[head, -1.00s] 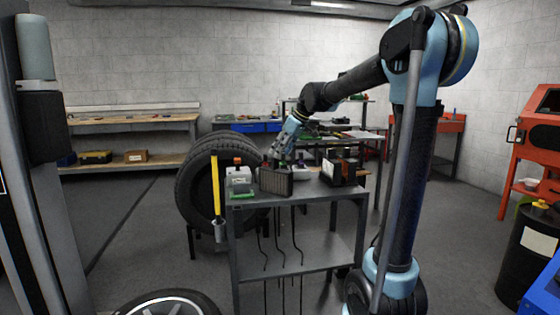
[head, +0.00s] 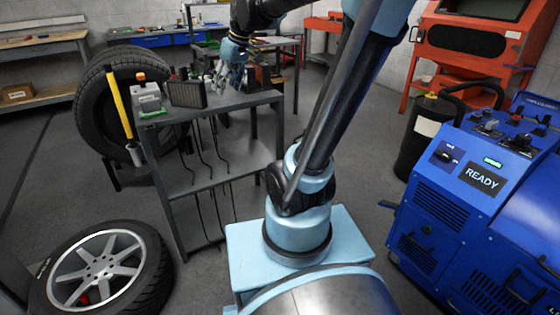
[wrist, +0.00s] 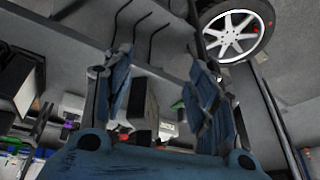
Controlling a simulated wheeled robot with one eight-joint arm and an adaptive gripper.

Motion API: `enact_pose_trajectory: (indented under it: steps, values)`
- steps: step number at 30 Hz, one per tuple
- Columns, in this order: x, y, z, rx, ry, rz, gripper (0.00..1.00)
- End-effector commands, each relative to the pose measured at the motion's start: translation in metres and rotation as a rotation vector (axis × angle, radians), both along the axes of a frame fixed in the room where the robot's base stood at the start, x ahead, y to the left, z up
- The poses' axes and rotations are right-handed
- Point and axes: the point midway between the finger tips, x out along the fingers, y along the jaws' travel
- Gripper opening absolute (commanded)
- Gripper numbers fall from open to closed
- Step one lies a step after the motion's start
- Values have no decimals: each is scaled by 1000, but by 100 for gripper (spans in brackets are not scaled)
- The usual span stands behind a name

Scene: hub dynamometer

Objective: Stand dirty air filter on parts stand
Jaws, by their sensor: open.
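A dark, flat, pleated air filter (head: 187,93) stands upright on the top of the grey parts stand (head: 238,100). In the wrist view, what looks like the same filter (wrist: 143,103) shows beyond the gap between my fingers, with clear room on both sides. My gripper (head: 221,78) is open and empty, behind and right of the filter in the head view. Its two spread fingers show in the wrist view (wrist: 158,68), apart from the filter. The filter's base is partly hidden in the wrist view.
A grey-white device (head: 147,97) and a yellow-handled tool (head: 117,102) are left of the filter. A dark box (head: 262,77) stands to its right. Hooked rods hang below the top. A wheel (head: 103,268) lies on the floor, and a blue machine (head: 465,190) stands right.

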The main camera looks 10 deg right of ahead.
Motion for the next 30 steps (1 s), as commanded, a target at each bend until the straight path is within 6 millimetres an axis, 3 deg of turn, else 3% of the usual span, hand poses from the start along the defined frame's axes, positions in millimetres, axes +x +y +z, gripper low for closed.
enact_pose_trajectory:
  steps: [1, 9, 18, 24, 30]
  values:
    - [-18, -11, -12, -9, 14, -42, 53]
    - [-104, -61, -80, -61, 86, -275, 53]
    - [-186, -103, -161, -113, 145, -526, 53]
    - [-212, -129, -190, -132, 162, -616, 53]
    - [-216, -131, -195, -135, 164, -634, 53]
